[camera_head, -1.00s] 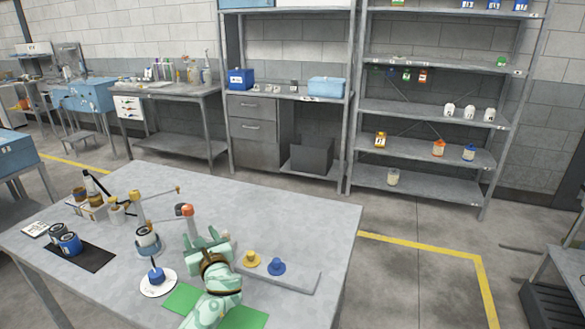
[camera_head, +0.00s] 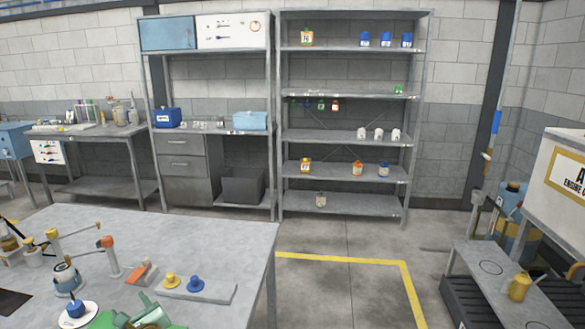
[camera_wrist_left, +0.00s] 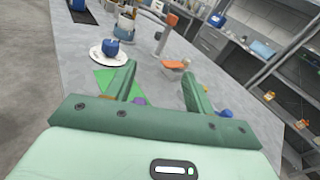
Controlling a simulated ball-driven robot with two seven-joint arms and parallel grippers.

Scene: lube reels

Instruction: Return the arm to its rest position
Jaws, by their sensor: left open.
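My left gripper (camera_head: 136,314) shows at the bottom edge of the head view, over the table (camera_head: 225,250). In the left wrist view its two green fingers (camera_wrist_left: 158,92) are spread apart with nothing between them. Below and beyond them lie a green mat (camera_wrist_left: 108,82) and an orange-handled piece (camera_wrist_left: 176,64). Most of the left arm is below the head view's frame. My right gripper is not in view.
A grey plate (camera_head: 215,291) bears a yellow knob (camera_head: 171,280) and a blue knob (camera_head: 196,283). A white disc (camera_head: 88,313) with a blue piece stands left of the gripper. Shelves (camera_head: 345,136) stand behind; the floor right of the table is open.

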